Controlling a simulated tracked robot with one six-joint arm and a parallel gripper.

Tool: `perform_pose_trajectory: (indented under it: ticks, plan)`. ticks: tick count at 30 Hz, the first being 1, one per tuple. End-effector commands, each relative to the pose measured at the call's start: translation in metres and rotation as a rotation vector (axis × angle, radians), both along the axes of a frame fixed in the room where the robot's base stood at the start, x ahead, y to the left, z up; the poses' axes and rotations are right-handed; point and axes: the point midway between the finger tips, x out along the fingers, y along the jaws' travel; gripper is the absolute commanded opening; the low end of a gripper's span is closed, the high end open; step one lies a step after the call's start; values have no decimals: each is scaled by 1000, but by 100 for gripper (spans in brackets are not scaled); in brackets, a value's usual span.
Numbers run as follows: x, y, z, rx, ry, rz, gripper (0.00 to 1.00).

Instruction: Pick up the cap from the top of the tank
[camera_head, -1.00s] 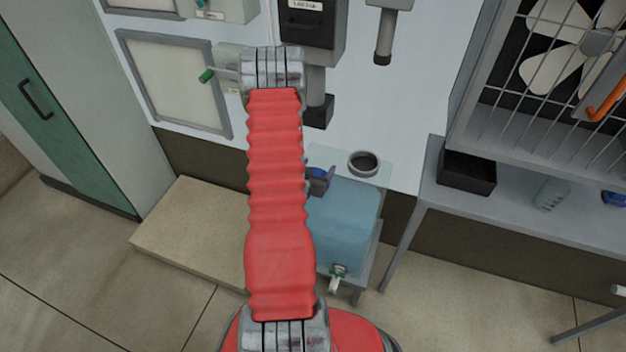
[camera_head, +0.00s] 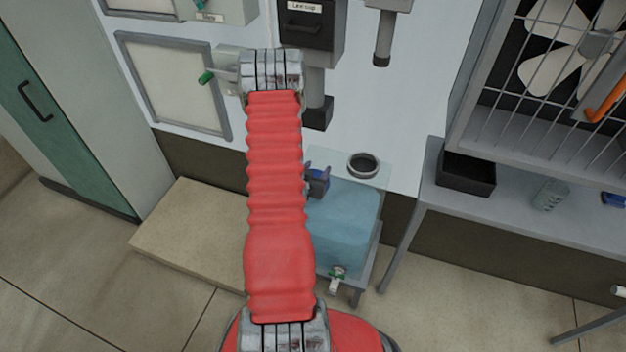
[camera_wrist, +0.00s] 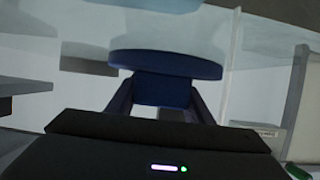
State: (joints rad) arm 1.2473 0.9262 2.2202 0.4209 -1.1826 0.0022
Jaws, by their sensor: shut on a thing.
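The tank (camera_head: 345,215) is a translucent, light-blue box on a low stand, below the wall panels in the head view. On its top is a round opening with a dark rim (camera_head: 363,164), with no cap on it. The cap (camera_wrist: 165,65) is blue, with a wide disc and a narrower part below it. My gripper (camera_wrist: 163,90) is shut on that narrower part. In the head view my gripper (camera_head: 318,178) shows beside the red arm, left of the opening and over the tank's left part; the cap is hard to make out there.
A small tap (camera_head: 337,275) sits low on the tank's front. A beige platform (camera_head: 190,230) lies on the floor to the left. A grey bench (camera_head: 500,225) with a black bin (camera_head: 467,174) stands at the right. A pipe (camera_head: 382,45) hangs from the wall above.

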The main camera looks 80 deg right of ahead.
Motion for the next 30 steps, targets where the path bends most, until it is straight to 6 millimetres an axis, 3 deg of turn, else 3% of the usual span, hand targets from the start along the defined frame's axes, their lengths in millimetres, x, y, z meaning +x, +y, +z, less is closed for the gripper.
perform_pose_trajectory:
  ticks: [11, 30]
  plan:
    - [0, -1, 11, -2, 0, 0, 19]
    - [0, 0, 88, -2, -1, 0, 19]
